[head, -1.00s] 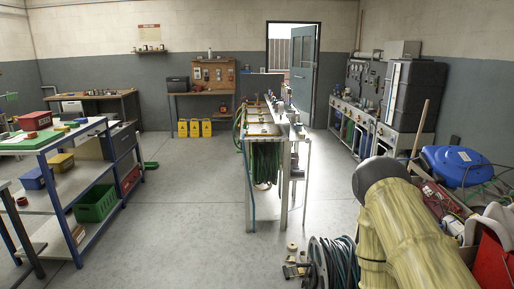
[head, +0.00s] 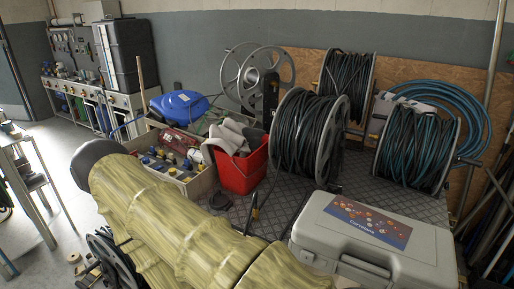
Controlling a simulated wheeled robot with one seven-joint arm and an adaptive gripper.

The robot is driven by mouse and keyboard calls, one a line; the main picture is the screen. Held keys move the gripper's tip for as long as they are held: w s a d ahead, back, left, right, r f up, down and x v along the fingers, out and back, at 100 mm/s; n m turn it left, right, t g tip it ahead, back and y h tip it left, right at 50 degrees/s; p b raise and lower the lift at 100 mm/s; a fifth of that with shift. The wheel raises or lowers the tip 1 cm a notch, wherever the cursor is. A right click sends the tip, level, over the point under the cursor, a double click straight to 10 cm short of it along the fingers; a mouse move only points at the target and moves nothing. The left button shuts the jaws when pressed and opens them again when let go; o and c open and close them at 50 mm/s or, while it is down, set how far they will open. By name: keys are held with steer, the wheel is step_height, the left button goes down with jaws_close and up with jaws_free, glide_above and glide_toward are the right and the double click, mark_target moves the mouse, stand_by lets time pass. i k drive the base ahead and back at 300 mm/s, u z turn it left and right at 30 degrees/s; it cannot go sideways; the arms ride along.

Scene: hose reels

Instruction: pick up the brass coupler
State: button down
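I cannot make out a brass coupler for certain in the head view. An open crate (head: 190,187) holds several small fittings with blue, red and yellow parts, too small to tell apart. Small tan and brass-coloured pieces (head: 74,258) lie on the floor at the lower left, and I cannot tell what they are. My own arm, in a yellowish sleeve, crosses the lower left and hides part of the bench and floor. My gripper is out of the picture.
A grey case labelled "Connexions" (head: 378,241) sits on the dark textured bench top (head: 290,196). A red bucket with cloths (head: 243,172) stands beside the crate. Several hose reels, including a large one (head: 308,138), line the back.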

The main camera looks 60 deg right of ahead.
mark_target(255, 210)
steer(key=z, duration=1.8)
steer(key=k, duration=1.15)
steer(key=u, duration=0.75)
steer(key=i, duration=1.5)
steer(key=z, duration=0.4)
